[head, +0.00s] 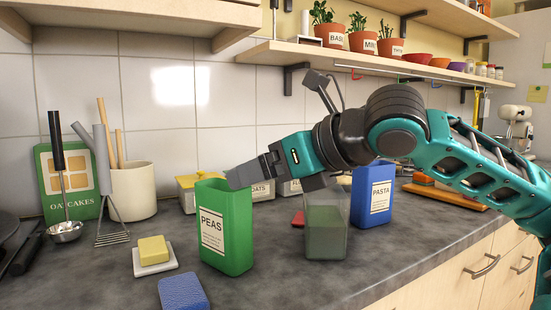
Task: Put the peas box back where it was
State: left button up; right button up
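The green peas box (225,230), open at the top and labelled PEAS, is upright on the grey counter near the front edge. My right gripper (240,178) reaches in from the right, its fingertips at the box's upper right rim. The fingers overlap the rim, and I cannot tell whether they are closed on the box wall or just beside it. My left gripper is not in view.
A clear container (326,230) with green contents stands right of the peas box, and a blue pasta box (373,195) beyond it. Soap on a white dish (155,262) and a blue sponge (183,292) lie left. A utensil crock (133,190) stands behind.

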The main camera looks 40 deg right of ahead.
jog(key=shift+v, duration=1.05)
